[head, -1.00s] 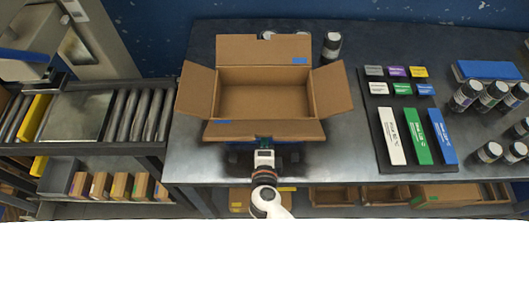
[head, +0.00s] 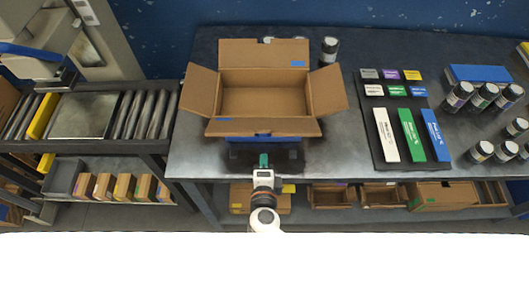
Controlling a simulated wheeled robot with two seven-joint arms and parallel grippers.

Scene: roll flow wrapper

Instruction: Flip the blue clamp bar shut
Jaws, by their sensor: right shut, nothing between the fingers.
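My right gripper (head: 264,160) has teal fingertips, is shut and empty, and is at the table's front edge, in front of the open cardboard box (head: 265,97). A blue strip (head: 262,138) shows low under the box's front flap, just beyond the fingertips and apart from them. A blue bar (head: 22,50) also sits on the grey machine at the far left, well away from the gripper. I cannot tell for certain which blue part is the clamp bar, or whether it is open. My left gripper is not in view.
A dark tray (head: 375,150) with small coloured packs and white, green and blue boxes lies right of the cardboard box. Several dark jars (head: 483,96) stand at the far right. A roller conveyor (head: 140,115) is on the left. The tabletop beside the open box is mostly clear.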

